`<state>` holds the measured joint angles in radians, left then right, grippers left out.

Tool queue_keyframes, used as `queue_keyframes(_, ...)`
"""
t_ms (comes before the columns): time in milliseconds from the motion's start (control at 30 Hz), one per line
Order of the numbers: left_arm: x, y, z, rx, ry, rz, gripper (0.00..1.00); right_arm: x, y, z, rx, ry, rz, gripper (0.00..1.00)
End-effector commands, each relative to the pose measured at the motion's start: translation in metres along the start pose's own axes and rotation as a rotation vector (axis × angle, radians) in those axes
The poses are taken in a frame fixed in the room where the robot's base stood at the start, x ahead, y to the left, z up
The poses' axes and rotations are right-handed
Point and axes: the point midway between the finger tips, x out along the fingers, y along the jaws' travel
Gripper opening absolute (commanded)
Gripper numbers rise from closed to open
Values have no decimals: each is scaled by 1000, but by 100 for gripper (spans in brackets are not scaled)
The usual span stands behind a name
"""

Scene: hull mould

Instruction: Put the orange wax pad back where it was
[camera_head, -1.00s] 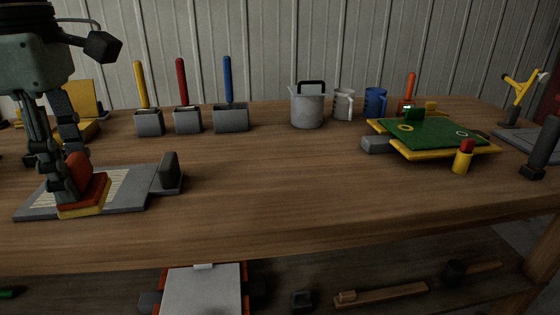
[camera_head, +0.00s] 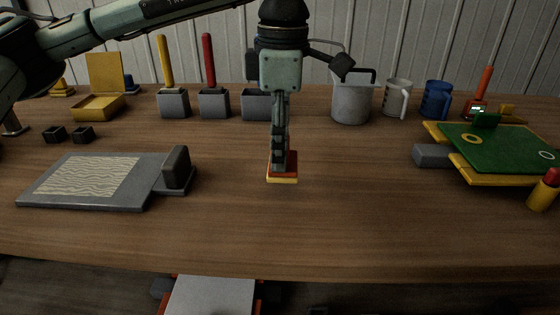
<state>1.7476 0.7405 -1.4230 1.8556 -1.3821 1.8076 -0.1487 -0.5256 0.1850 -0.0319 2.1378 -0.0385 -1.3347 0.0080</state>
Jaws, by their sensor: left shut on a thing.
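The orange wax pad (camera_head: 284,173), orange-red on top with a yellow lower layer, is over the bare middle of the table. My left gripper (camera_head: 279,160) points straight down and is shut on the pad's upper part. Whether the pad's underside touches the wood or hangs just above it, I cannot tell. The grey plate (camera_head: 160,190) with a cream wavy-lined sheet (camera_head: 92,176) and a dark upright block (camera_head: 176,166) lies to the left, clear of the pad. My right gripper is not in view.
Grey holders with a yellow handle (camera_head: 166,62) and a red handle (camera_head: 208,60) stand behind; a third holder (camera_head: 258,106) is partly hidden by my gripper. A pot (camera_head: 351,102), mugs and a green-topped yellow board (camera_head: 500,146) are to the right. The front middle is clear.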

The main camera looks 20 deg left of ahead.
Motion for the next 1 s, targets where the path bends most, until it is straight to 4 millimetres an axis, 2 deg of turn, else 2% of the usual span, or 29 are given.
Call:
queue_keyframes(300,38,-1,0,-2,0,-2,6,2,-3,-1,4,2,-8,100)
queue_keyframes(600,40,-1,0,-2,-1,-1,6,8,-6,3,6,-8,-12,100)
queue_keyframes(767,42,-1,0,-2,-1,0,6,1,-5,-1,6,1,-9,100)
queue_keyframes(800,42,0,0,-2,-1,0,46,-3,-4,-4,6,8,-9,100)
queue_keyframes(933,42,-1,0,-2,0,-1,62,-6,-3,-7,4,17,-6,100)
queue_keyframes(1000,42,-1,0,-2,0,-1,63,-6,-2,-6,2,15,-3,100)
